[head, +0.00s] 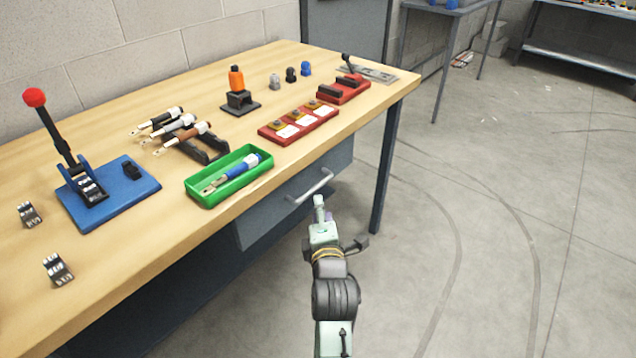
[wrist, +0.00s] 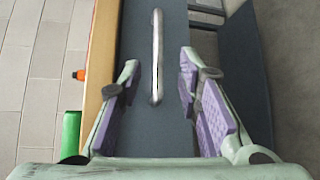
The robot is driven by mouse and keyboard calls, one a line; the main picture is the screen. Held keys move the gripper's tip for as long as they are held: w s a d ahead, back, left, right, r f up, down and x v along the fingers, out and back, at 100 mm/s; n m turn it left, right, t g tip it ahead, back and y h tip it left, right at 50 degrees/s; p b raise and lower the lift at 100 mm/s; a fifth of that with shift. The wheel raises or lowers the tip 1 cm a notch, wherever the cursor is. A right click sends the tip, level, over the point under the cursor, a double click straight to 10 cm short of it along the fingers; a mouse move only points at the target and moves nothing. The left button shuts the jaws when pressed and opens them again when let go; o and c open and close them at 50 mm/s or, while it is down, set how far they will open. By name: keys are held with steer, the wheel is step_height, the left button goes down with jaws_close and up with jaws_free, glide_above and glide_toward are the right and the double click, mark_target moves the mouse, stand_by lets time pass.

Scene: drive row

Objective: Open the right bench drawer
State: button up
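The bench drawer (head: 262,212) is a dark grey-blue front below the wooden bench top, and it looks shut. Its silver bar handle (head: 311,188) is at the drawer's right part in the head view. My gripper (head: 320,207) is in front of the drawer, close to the handle. In the wrist view the handle (wrist: 157,55) lies ahead, between the lines of my two purple-padded fingers. My gripper (wrist: 158,80) is wide open with nothing between the pads. In the head view my fingers are partly hidden by my wrist, so the exact gap to the handle is unclear.
The wooden bench top (head: 130,240) holds a green tray (head: 228,192) with a blue-handled tool, red blocks (head: 298,124) and a blue lever fixture (head: 135,190). A dark bench leg (head: 385,165) stands right of the drawer. Open concrete floor (head: 500,210) lies to the right.

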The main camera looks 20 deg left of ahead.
mark_target(317, 185)
steer(key=p+x, duration=0.2)
steer(key=x, duration=0.8)
steer(key=shift+w+a+r+p, duration=0.1)
steer(key=shift+a+r+p, duration=0.05)
steer(key=shift+p, duration=0.15)
jaws_close()
stand_by(0.4)
